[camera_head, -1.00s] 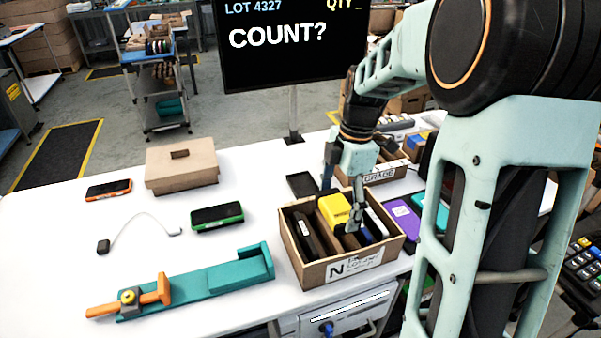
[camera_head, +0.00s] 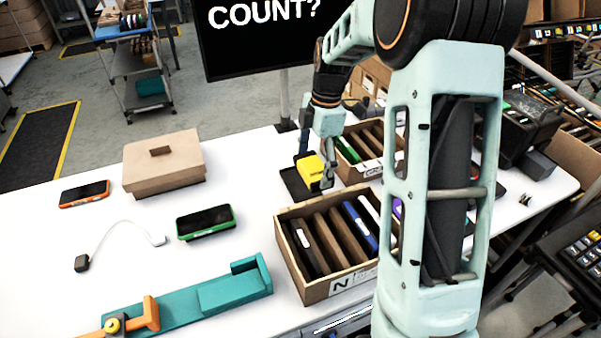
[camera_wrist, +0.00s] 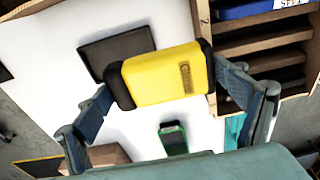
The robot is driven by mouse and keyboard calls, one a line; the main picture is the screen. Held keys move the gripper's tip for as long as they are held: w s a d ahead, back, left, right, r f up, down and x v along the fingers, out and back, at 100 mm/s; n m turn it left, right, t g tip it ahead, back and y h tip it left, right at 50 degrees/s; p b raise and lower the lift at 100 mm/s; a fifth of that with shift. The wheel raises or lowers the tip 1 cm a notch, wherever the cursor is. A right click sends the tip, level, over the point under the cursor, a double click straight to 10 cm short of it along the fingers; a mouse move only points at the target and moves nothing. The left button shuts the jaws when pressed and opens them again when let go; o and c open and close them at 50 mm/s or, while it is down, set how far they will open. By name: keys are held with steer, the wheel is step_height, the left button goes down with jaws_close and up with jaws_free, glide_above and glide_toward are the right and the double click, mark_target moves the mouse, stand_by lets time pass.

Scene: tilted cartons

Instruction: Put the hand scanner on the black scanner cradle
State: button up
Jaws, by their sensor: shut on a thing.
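My gripper (camera_head: 316,168) is shut on the yellow hand scanner (camera_head: 307,165), which has black ends. In the wrist view the scanner (camera_wrist: 165,75) lies across between the two fingers, held at its black ends. The black scanner cradle (camera_head: 292,185) is a flat dark pad on the white table, behind the N carton. In the head view the scanner covers the cradle's right back part. In the wrist view the cradle (camera_wrist: 112,48) shows beyond the scanner, up and left. The scanner looks raised above the table; the exact gap is unclear.
The tilted N carton (camera_head: 318,291) with several devices stands just in front of the cradle. Another carton (camera_head: 362,172) stands close behind to the right. A cardboard box (camera_head: 163,170), a green phone (camera_head: 205,222) and a teal fixture (camera_head: 215,290) lie left.

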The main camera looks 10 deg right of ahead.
steer(key=p, duration=0.1)
glide_above(299, 184)
steer(key=f, duration=0.6)
steer(key=shift+s+d+f, duration=0.1)
steer(key=shift+d+f, duration=0.2)
steer(key=shift+d, duration=0.05)
steer(key=shift+f, duration=0.25)
steer(key=shift+w+f+p, duration=0.2)
steer(key=shift+f+p, duration=0.1)
steer(key=shift+f, duration=1.25)
steer(key=shift+f, duration=0.2)
steer(key=o, duration=0.8)
steer(key=shift+r, duration=0.1)
steer(key=r, duration=0.4)
steer(key=d+r, duration=0.1)
steer(key=r, duration=0.7)
steer(key=shift+w+d+r+b, duration=0.1)
steer(key=shift+d+b, duration=0.05)
steer(key=shift+b, duration=0.25)
